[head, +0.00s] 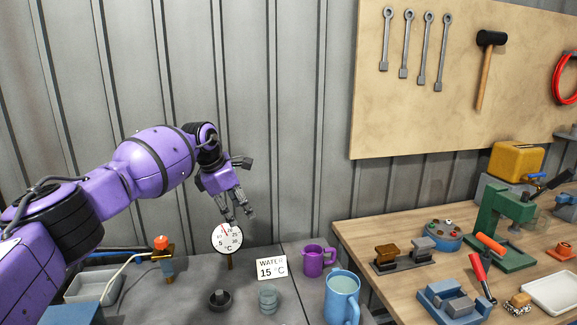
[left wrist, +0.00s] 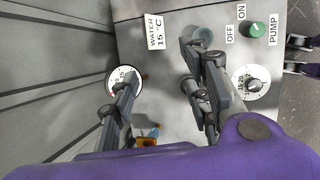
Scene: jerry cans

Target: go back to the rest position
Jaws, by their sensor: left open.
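My left arm reaches in from the left in the head view. Its gripper (head: 240,212) is open and empty, above the grey bench (head: 292,298) and close to the round thermometer dial (head: 228,238). The left finger partly covers the dial (left wrist: 119,76) there. My right gripper is not seen in the head view.
A water sign (head: 271,267), purple jug (head: 314,260) and blue mug (head: 342,296) stand near the gripper. An orange-topped valve (head: 161,243) is under the arm. A pump knob (left wrist: 252,29) shows in the wrist view. The wooden workbench (head: 372,262) at right holds tools.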

